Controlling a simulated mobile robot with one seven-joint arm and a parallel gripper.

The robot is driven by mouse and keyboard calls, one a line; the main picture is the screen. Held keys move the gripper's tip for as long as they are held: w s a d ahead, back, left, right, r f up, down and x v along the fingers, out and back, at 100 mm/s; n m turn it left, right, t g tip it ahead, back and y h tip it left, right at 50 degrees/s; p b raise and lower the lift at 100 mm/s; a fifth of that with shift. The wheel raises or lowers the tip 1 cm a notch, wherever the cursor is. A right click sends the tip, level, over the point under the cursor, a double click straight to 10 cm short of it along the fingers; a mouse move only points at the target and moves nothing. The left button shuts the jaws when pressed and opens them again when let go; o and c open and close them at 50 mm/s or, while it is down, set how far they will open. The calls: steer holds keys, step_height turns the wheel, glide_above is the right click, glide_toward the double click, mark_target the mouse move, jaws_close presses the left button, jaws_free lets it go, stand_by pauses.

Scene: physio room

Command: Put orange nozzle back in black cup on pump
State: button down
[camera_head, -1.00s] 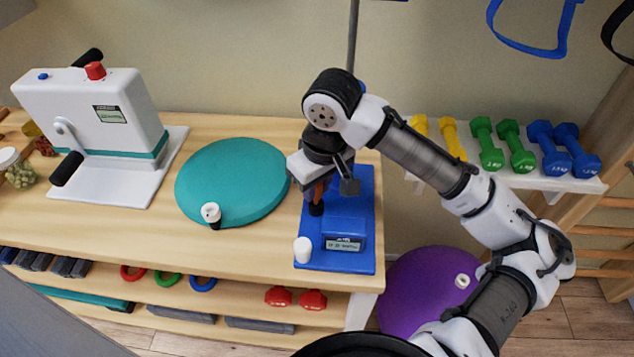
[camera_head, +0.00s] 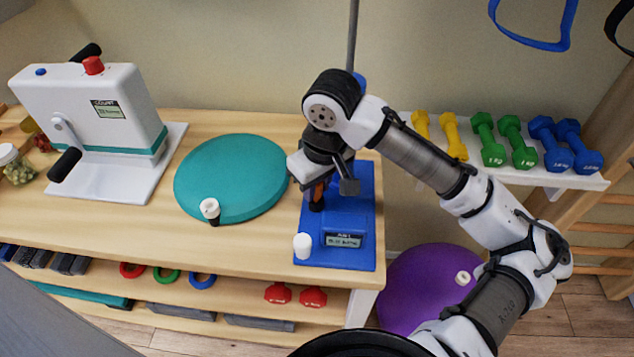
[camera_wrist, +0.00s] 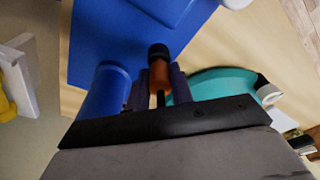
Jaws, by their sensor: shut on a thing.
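My gripper (camera_head: 321,183) is over the left part of the blue pump (camera_head: 365,262), pointing down. It is shut on the orange nozzle (camera_head: 318,191); in the wrist view the nozzle (camera_wrist: 159,76) stands between the two dark fingers. The black cup (camera_head: 316,206) is directly below the nozzle in the head view. In the wrist view a round black part (camera_wrist: 158,50) is at the nozzle's far end. The nozzle's lower end meets or enters this black part; I cannot tell how deep it sits.
A white cylinder (camera_head: 302,246) stands on the pump's front left corner. A teal disc (camera_head: 235,172) with a small white-and-black bottle (camera_head: 210,210) at its edge is to the left. A white machine (camera_head: 90,115) is farther left. Dumbbells (camera_head: 487,140) lie on a shelf at right.

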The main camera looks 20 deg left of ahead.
steer(key=shift+f, duration=0.25)
steer(key=c, duration=1.1)
jaws_free()
steer(key=shift+c, duration=0.2)
steer(key=shift+r+p, duration=3.35)
steer(key=shift+r, duration=0.2)
steer(key=shift+f, duration=0.1)
